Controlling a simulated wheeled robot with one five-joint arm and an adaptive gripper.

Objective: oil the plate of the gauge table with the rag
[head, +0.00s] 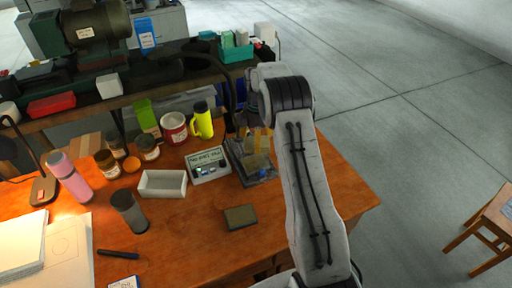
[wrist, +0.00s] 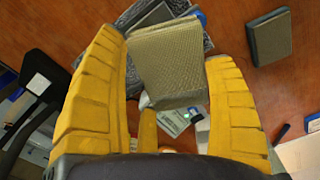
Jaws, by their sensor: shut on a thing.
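My gripper (wrist: 168,58) has yellow fingers and is shut on a woven khaki rag (wrist: 170,68), which looks like a folded pad. The gauge table (head: 262,180) is a dark grey plate on the wooden bench, left of my arm in the head view. Part of it shows behind the rag in the wrist view (wrist: 133,82). The gripper (head: 256,134) and rag are above this plate, partly hidden by my arm in the head view. I cannot tell whether the rag touches the plate. A small blue item shows at the plate's edge.
A labelled panel (head: 208,164) stands left of the plate, with a white tray (head: 162,184) beyond it. An olive block (head: 240,217) lies in front. A dark cylinder (head: 128,209), pink bottle (head: 69,178) and yellow flask (head: 201,120) stand on the bench. The front right bench is clear.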

